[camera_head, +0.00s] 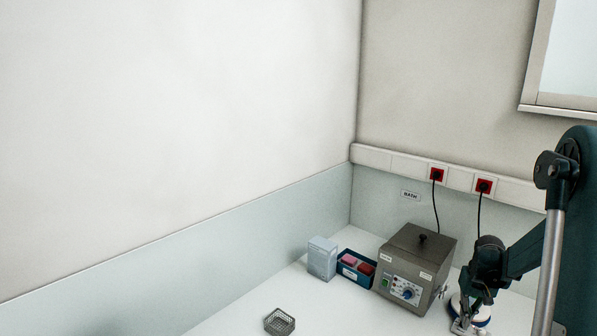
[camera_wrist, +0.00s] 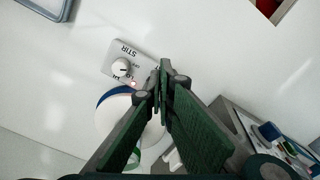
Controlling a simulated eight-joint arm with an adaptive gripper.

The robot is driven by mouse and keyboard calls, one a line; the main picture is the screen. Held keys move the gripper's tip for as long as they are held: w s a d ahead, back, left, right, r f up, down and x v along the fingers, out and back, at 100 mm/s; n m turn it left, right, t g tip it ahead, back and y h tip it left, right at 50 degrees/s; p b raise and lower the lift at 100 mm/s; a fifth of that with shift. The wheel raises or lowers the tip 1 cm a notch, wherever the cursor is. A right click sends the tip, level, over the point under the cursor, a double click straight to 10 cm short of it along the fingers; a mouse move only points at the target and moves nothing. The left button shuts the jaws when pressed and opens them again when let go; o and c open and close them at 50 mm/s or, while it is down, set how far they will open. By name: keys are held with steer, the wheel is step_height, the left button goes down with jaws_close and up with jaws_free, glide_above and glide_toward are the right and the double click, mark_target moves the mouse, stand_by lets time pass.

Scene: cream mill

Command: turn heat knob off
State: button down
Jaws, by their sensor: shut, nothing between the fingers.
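A white hotplate stirrer panel labelled STIR (camera_wrist: 118,58) shows in the wrist view, with a white knob (camera_wrist: 122,68) bearing a dark pointer mark and a small orange light beside it. My gripper's (camera_wrist: 164,75) fingers are shut and empty, pointing over the right end of this panel. They hide that end, so a heat knob there cannot be made out. The stirrer's round white top with a blue band (camera_wrist: 103,119) lies below the panel, partly behind the fingers. In the head view my gripper (camera_head: 462,325) is at the stirrer, at the lower right; contact cannot be told.
A grey metal bath (camera_head: 413,250) with a blue knob (camera_head: 408,294) stands left of my gripper. A blue tray (camera_head: 346,274) with pink and red items and a pale box (camera_head: 322,258) stand further left. Cords hang behind.

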step_height(320, 180, down, 2)
steer(key=shift+b, duration=0.6)
steer(key=shift+s+f, duration=0.1)
steer(key=shift+f, duration=0.05)
